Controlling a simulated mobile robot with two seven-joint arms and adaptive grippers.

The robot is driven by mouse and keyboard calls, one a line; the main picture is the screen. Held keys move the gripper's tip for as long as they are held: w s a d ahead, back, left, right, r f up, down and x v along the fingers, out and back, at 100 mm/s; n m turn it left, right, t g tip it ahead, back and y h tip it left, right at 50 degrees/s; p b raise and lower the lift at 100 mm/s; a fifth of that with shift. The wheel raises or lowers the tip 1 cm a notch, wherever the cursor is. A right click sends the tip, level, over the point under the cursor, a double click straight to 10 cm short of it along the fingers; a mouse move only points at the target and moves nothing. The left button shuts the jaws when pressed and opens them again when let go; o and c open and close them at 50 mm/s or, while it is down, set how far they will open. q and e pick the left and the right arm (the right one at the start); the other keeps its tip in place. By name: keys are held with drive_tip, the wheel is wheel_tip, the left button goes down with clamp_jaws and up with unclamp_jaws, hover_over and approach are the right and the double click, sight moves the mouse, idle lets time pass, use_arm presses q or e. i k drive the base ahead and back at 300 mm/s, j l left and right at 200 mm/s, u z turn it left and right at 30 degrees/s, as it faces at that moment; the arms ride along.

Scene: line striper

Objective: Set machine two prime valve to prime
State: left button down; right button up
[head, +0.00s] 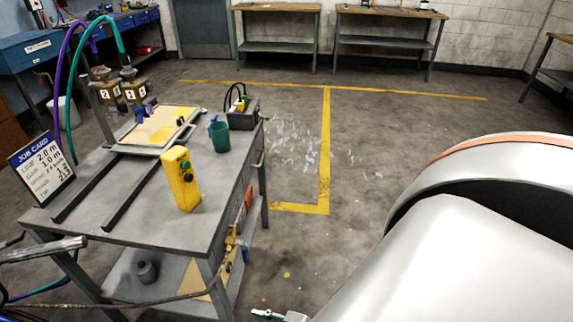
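No prime valve can be made out with certainty. A purple hose (66,62) and a teal hose (72,100) arch on the left. Small purple-blue parts (150,106) show at the back of a tray. A small teal and pale fitting (270,314) is cut off at the bottom edge; what it belongs to is unclear. Neither gripper shows; a large white link of my own arm covers the lower right.
A grey steel cart (215,170) holds a yellow push-button box (181,180), a teal cup (219,135), a paint-stained tray (160,127) and a job card (41,170). Workbenches (277,8) line the back wall. The floor with yellow lines (325,130) is open right of the cart.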

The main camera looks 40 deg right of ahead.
sight(245, 251)
drive_tip(key=z, duration=1.05)
drive_tip(key=j+z, duration=0.1)
drive_tip(key=j, duration=0.15)
